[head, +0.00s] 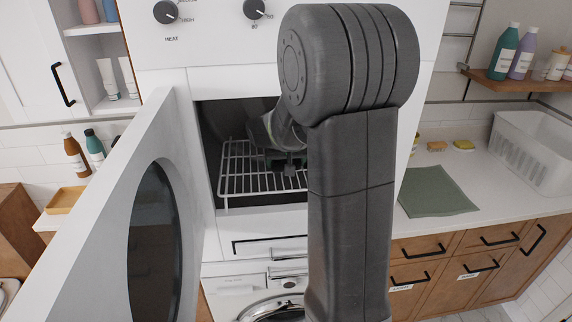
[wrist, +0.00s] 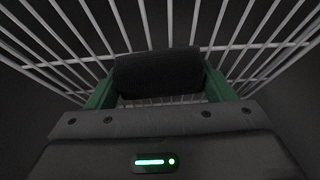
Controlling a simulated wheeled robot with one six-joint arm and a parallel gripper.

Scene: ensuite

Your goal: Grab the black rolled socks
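The black rolled socks (wrist: 157,72) show in the wrist view as a dark roll lying crosswise in front of my gripper (wrist: 160,80). One green finger is at each end of the roll, and the roll fills nearly all the room between them. I cannot tell whether the fingers press on it or only stand beside it. In the head view my gripper (head: 288,165) is inside the open oven, low over the wire rack (head: 240,172). The socks cannot be made out there, as my arm and gripper cover much of the opening.
The oven door (head: 110,215) stands open on the left, close to the opening. Oven walls surround my gripper. On the right, the counter holds a green cloth (head: 436,191), sponges (head: 463,145) and a white basket (head: 535,150).

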